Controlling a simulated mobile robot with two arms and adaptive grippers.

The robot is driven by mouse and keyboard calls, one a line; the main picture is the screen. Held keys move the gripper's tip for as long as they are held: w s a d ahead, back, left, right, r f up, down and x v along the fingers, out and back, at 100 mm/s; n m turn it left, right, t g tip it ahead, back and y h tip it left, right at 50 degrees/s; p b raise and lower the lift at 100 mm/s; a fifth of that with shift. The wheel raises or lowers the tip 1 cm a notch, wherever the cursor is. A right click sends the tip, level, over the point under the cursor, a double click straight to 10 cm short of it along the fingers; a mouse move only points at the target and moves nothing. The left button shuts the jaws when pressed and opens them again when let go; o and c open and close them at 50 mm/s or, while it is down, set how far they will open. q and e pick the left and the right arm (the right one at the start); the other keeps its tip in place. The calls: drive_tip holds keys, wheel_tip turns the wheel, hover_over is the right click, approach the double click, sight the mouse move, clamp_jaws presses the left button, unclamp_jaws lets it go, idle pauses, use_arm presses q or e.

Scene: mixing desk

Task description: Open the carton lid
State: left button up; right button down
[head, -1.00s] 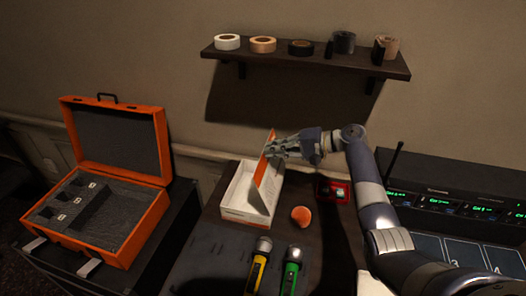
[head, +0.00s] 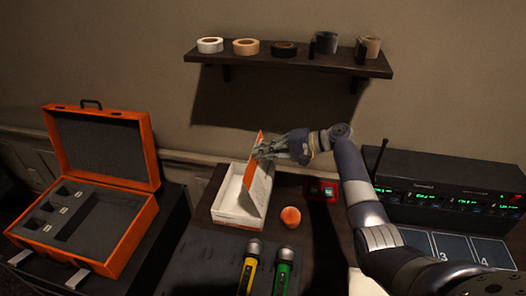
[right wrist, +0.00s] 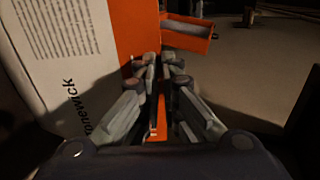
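The carton (head: 236,216) is a low white box with an open top on the dark desk. Its orange and white lid (head: 261,186) stands up steeply from the box, a little tilted. My right gripper (head: 260,151) is at the upper part of the lid, reaching in from the right. In the right wrist view its fingertips (right wrist: 160,62) are close together over the lid's orange band, and the white printed lid panel (right wrist: 62,60) fills the left. The fingers look shut, and I see nothing clearly pinched between them. My left gripper is not in view.
An orange ball-like thing (head: 291,217) and a red device (head: 323,190) are right of the carton. Yellow (head: 249,272) and green (head: 284,274) microphones lie in front. An open orange case (head: 125,235) is at left. A shelf (head: 300,69) with tape rolls hangs above.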

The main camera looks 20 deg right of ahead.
drive_tip(key=c, duration=1.8)
unclamp_jaws()
drive_tip(key=v, duration=0.7)
drive_tip(key=shift+s+d, duration=0.15)
drive_tip(key=shift+s, duration=0.05)
drive_tip(key=shift+r, duration=0.1)
